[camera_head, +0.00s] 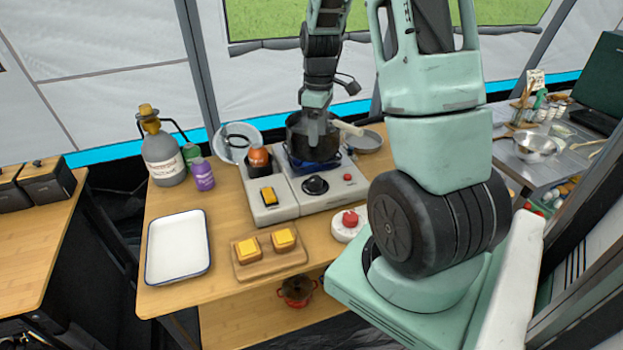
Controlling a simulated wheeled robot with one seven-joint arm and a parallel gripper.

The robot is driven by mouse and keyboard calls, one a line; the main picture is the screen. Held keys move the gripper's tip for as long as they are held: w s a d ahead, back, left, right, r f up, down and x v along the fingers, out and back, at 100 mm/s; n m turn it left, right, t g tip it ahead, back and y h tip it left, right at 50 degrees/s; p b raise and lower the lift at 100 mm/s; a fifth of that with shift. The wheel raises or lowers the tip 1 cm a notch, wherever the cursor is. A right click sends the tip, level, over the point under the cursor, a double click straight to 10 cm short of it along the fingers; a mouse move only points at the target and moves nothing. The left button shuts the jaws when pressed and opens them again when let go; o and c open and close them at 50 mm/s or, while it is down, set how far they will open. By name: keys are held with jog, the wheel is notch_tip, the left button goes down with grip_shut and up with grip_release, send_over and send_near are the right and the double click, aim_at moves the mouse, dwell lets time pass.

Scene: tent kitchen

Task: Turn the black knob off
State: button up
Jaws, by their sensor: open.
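The black knob (315,185) is a round dial on the front panel of the grey camping stove (333,196), left of a small red button (347,177). A dark pot (297,131) stands on the burner behind the knob, with blue showing beneath it. The knob's exact turn angle is too small to tell. My gripper (318,138) hangs down at the pot, behind and above the knob and apart from it. Its fingertips are small and dark against the pot, and I cannot see whether they touch it. The gripper is open.
A grey unit (269,213) with a yellow switch and an orange-brown item adjoins the stove's left. A red-topped white round item (348,224), a board with yellow-topped toast (270,267) and a white tray (178,247) lie in front. A pan (365,142) is right of the pot.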

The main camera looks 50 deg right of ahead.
aim_at(316, 179)
jog(key=f, duration=0.4)
jog(key=f+p, duration=0.1)
jog(key=f, duration=0.9)
jog(key=shift+s+a+f, duration=0.15)
jog(key=shift+a+f, duration=0.05)
jog(key=shift+a, duration=0.2)
jog(key=c, duration=1)
